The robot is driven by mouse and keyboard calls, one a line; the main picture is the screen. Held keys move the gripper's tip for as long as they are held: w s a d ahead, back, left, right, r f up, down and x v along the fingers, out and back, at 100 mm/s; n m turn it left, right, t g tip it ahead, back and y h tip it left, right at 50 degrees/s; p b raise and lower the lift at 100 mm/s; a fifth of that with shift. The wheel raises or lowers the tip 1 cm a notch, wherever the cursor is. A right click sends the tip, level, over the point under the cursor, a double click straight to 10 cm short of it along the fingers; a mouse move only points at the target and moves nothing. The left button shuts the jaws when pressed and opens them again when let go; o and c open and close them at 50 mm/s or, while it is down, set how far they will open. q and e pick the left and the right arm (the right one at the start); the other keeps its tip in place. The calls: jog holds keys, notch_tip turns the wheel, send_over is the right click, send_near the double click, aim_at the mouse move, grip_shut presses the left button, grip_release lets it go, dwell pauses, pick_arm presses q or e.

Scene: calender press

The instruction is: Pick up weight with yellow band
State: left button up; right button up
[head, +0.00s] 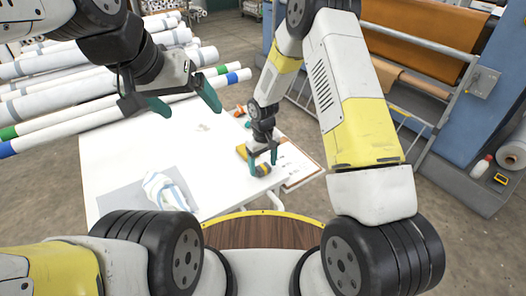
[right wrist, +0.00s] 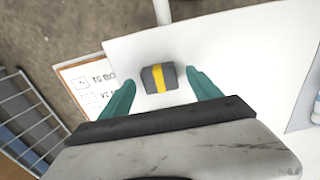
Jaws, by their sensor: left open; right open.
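The weight with the yellow band is a small dark grey block (right wrist: 146,82) with a yellow stripe across its middle. It rests on the white table (right wrist: 225,50) in the right wrist view, ahead of and between the two green fingertips. In the head view the weight (head: 261,170) shows partly behind my right gripper (head: 264,165), near the table's right edge. My right gripper is open, pointing down over the weight, its fingers on either side and not closed on it. My left gripper (head: 184,98) is open and empty, raised over the table's far left part.
A clipboard with a printed sheet (right wrist: 92,86) lies beside the weight at the table edge. A striped cloth (head: 166,189) lies on a grey mat (head: 112,199). Small orange items (head: 239,111) lie farther back. Long rolls (head: 50,92) lie left; a blue machine (head: 450,150) stands right.

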grip_shut()
dwell(0.3)
jog(key=shift+r, duration=0.15)
